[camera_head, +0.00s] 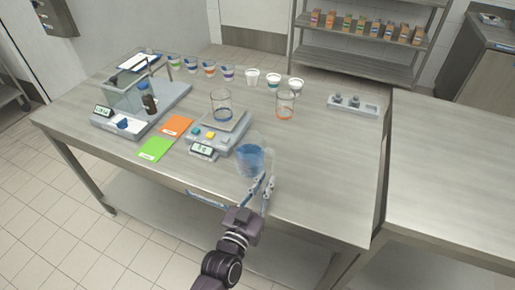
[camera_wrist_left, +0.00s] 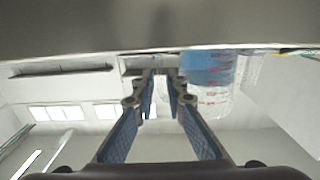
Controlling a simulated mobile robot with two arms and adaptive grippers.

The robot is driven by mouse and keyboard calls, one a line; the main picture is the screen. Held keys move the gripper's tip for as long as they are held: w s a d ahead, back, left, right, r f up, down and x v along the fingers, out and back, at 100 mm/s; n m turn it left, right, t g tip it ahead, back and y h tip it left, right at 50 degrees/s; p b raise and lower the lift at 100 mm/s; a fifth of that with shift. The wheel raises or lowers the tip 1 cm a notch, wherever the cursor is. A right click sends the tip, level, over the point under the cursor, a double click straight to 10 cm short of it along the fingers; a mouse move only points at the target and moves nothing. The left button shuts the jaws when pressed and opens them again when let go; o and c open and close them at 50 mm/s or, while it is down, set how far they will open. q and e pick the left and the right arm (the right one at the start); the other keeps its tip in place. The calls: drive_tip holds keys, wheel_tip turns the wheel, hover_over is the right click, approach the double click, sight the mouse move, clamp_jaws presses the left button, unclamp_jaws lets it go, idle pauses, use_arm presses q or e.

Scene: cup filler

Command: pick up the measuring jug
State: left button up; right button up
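The measuring jug (camera_head: 250,162) is clear with blue liquid inside. It stands upright near the front edge of the table, right of the front scale. My left gripper (camera_head: 264,186) is at the near right side of the jug. In the left wrist view, the picture is upside down and the jug (camera_wrist_left: 208,78) with red markings shows right of the fingers. My left gripper (camera_wrist_left: 159,80) is open there, with a gap and no jug between its fingers. I cannot tell whether a finger touches the jug. My right gripper is out of view.
The front scale (camera_head: 222,137) bears a clear beaker (camera_head: 221,104). Another clear beaker (camera_head: 285,105) stands behind the jug. Orange (camera_head: 175,126) and green (camera_head: 157,149) cards lie left. Several small cups stand at the back, near a grey tray (camera_head: 355,105). The table right of the jug is clear.

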sight(272, 167)
use_arm(q)
drive_tip(key=shift+w+d+r, duration=0.1)
drive_tip(key=shift+w+d, duration=0.05)
drive_tip(key=shift+w, duration=0.3)
drive_tip(key=shift+w+r, duration=0.15)
drive_tip(key=shift+w+d+r+p, duration=0.25)
drive_tip(key=shift+w+p, duration=0.15)
drive_tip(key=shift+w, duration=0.2)
drive_tip(key=x, duration=0.3)
drive_tip(key=shift+w+d+f+p, duration=0.15)
drive_tip(key=shift+w+f+p, duration=0.05)
drive_tip(key=shift+w+p, duration=0.1)
drive_tip(key=shift+w, duration=0.2)
clamp_jaws()
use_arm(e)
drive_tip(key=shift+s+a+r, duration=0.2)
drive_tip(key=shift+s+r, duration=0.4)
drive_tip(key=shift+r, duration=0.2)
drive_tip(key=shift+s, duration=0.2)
